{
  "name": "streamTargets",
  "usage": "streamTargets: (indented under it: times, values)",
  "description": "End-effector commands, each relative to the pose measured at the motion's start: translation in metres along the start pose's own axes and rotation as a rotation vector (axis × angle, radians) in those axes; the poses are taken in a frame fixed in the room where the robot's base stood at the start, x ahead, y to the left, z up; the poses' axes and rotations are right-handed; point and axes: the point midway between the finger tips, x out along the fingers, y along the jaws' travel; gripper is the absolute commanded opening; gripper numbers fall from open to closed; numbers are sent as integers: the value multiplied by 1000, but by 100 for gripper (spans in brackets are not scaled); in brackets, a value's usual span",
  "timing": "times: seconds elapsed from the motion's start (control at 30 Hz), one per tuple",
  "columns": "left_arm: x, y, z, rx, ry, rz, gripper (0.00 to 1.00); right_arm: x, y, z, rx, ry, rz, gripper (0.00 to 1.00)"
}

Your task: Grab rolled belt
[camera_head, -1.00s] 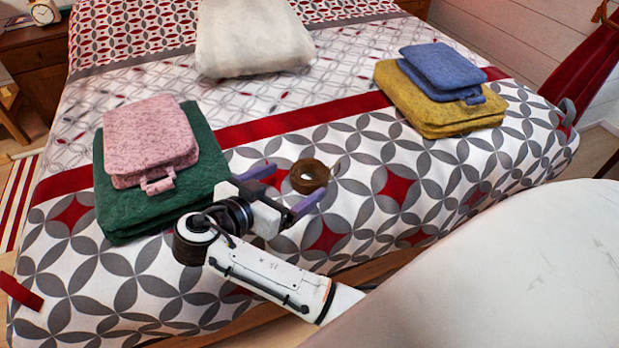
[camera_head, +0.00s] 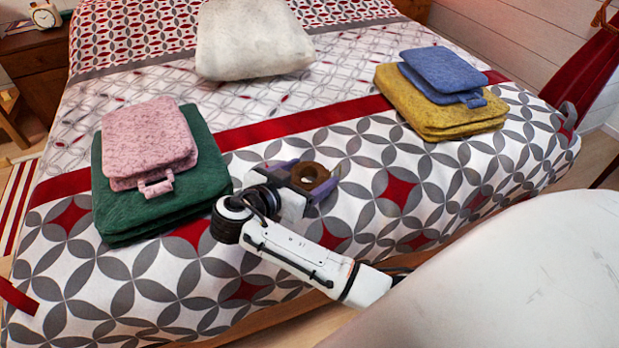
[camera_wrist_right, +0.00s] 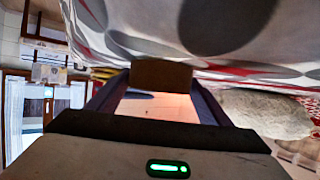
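The rolled belt (camera_head: 311,174), a brown ring-shaped coil, rests on the patterned bedspread near the bed's front edge. My right gripper (camera_head: 316,168) is level with it, its purple fingers spread on either side of the coil. In the right wrist view the belt (camera_wrist_right: 161,74) shows as a brown block between the far ends of the two fingers (camera_wrist_right: 160,88). The fingers look open; whether either one touches the belt is hard to tell. My left gripper is not in view.
A pink folded cloth (camera_head: 150,140) lies on a green one (camera_head: 165,208), left of my right gripper. A blue folded cloth (camera_head: 440,70) lies on a yellow one (camera_head: 435,112) at right. The bedspread right of the belt is clear.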

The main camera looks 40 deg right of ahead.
Motion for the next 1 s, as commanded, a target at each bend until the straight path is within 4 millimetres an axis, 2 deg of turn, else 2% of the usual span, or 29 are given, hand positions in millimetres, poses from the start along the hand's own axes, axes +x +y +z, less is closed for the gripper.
streamTargets:
  times: [0.03, 0.17, 0.2, 0.47, 0.67, 0.8, 1.0]
  values:
    - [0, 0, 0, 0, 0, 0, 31, 0, 0, 0, 0, 0, 0, 63]
    - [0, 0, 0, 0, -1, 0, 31, 0, 0, 0, 0, 0, 0, 42]
    - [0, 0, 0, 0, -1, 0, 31, 0, 0, 0, 1, 1, 0, 40]
    - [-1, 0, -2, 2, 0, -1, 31, -3, 0, -6, 1, 0, -1, 40]
    - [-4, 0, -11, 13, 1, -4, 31, -17, 0, -40, 5, 0, -2, 40]
    - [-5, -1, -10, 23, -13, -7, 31, -28, 0, -66, 5, 0, -1, 40]
    - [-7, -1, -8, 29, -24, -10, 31, -37, 0, -89, 3, 0, -1, 40]
